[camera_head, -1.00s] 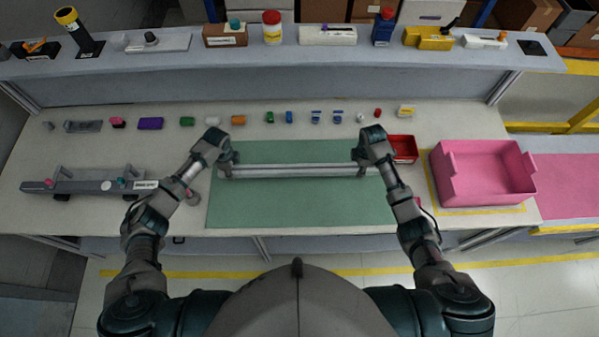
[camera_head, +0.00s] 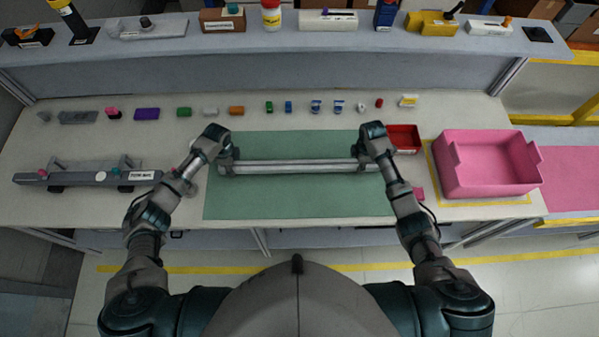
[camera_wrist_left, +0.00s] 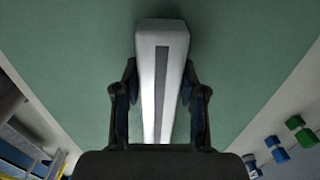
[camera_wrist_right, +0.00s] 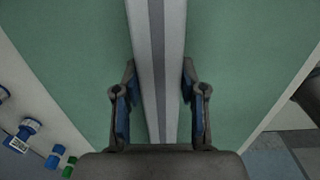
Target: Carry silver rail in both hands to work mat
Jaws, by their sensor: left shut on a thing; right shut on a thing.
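The silver rail (camera_head: 295,167) lies level across the upper middle of the green work mat (camera_head: 300,202) in the head view. Whether it touches the mat or hangs just above it, I cannot tell. My left gripper (camera_head: 229,165) is shut on the rail near its left end. My right gripper (camera_head: 365,163) is shut on it near its right end. In the left wrist view the rail (camera_wrist_left: 162,70), with a dark groove, runs between the fingers, its end showing beyond them. In the right wrist view the rail (camera_wrist_right: 158,60) passes between the fingers too.
A red tray (camera_head: 403,138) stands by the mat's right edge, partly behind my right arm. A pink bin (camera_head: 490,165) is further right. A long grey fixture (camera_head: 85,178) lies to the left. Several small coloured parts line the back; a raised shelf (camera_head: 280,70) stands behind.

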